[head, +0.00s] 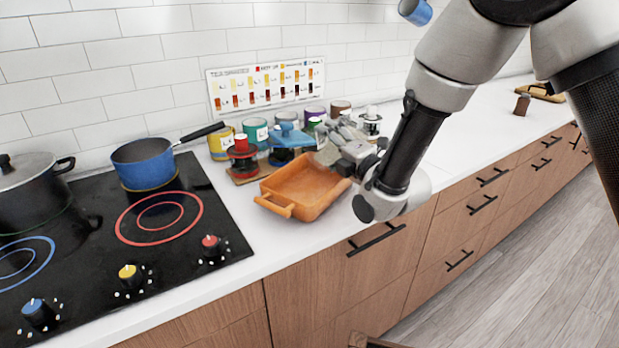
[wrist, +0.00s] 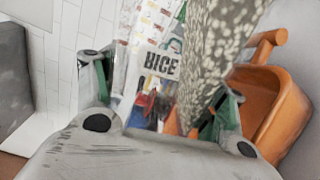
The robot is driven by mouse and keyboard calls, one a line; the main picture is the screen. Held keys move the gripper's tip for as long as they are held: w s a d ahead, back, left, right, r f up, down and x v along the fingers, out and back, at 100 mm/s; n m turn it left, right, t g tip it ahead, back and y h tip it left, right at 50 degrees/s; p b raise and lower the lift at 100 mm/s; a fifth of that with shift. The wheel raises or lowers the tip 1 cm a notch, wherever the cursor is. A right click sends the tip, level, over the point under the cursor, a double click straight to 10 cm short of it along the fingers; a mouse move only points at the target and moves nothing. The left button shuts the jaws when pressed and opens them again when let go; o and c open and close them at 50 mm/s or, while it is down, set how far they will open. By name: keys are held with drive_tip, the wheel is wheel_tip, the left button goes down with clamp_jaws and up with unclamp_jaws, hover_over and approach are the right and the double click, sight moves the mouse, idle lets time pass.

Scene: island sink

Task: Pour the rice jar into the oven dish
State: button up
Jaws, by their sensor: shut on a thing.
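The orange oven dish (head: 283,207) sits on the white counter right of the cooktop, and its side and a handle show at the right of the wrist view (wrist: 284,112). My gripper (head: 342,148) is over the dish's back right part. In the wrist view my gripper (wrist: 160,105) is shut on the rice jar (wrist: 160,64), whose label faces the camera. Speckled, rice-like content (wrist: 215,50) fills the jar's right side. In the head view the jar (head: 327,155) is small and mostly hidden by the gripper; its exact tilt and any falling rice cannot be told.
Several coloured canisters (head: 256,132) stand along the wall behind the dish. A red-topped jar (head: 241,158) and a blue-topped item (head: 290,138) stand close behind it. A blue saucepan (head: 145,164) and a dark pot (head: 30,195) are on the cooktop. Counter to the right is mostly clear.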

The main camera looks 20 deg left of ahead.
drive_tip(key=shift+s+a+r+n+p, duration=0.25)
drive_tip(key=shift+n, duration=0.5)
drive_tip(key=shift+s+a+r+n+p, duration=0.2)
drive_tip(key=shift+s+n, duration=0.1)
drive_tip(key=shift+n, duration=0.4)
drive_tip(key=shift+s+a+r+n+p, duration=0.25)
drive_tip(key=shift+n, duration=0.5)
idle(3.0)
